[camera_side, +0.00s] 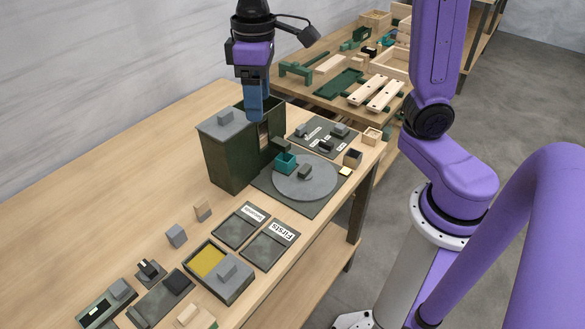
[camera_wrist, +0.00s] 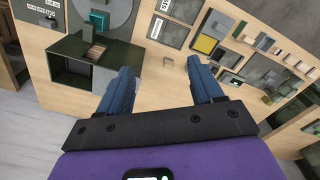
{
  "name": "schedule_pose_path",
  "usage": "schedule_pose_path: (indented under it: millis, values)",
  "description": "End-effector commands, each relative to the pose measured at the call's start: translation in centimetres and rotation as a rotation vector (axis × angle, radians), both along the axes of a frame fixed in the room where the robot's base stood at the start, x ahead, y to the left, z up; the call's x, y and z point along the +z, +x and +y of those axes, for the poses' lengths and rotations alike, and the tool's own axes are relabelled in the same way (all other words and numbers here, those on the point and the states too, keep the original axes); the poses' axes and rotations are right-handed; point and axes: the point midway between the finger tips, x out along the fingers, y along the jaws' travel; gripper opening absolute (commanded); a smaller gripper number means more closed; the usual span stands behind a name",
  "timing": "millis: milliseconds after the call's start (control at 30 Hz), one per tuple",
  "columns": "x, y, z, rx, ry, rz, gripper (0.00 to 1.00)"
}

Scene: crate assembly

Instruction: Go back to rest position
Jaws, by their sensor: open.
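My gripper (camera_side: 257,108) is in the side view, pointing down above the dark green box (camera_side: 226,160) at the back of the table. In the wrist view my gripper (camera_wrist: 165,80) shows two blue fingers spread well apart with nothing between them. The dark green box also shows in the wrist view (camera_wrist: 68,47), left of the fingers, with an open dark compartment. In the side view the fingertips overlap the box's upper edge, so I cannot tell the exact height between them.
A grey round plate (camera_side: 318,180) with a teal block (camera_side: 285,163) is right of the box. Trays (camera_side: 238,228), a yellow-lined bin (camera_side: 240,285) and several small blocks stand toward the front. A second table (camera_side: 310,95) with wooden parts is behind. The left tabletop is clear.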

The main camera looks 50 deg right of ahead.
Motion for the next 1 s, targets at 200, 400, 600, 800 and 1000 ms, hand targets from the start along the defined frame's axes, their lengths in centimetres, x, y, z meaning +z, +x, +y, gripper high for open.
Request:
schedule_pose_path:
  millis: [200,400,600,800,1000]
  values:
    - [-2.8,-7.8,-1.4,0.201,0.001,-0.004,0.66]
    - [-5.6,-14.2,-3.8,0.377,0.005,-0.008,0.66]
    - [-7.8,-18.6,-6.3,0.504,0.008,-0.01,0.66]
    - [-8.6,-20.0,-7.2,0.549,0.008,-0.011,0.66]
    - [-8.6,-20.0,-7.2,0.55,0.008,-0.011,0.66]
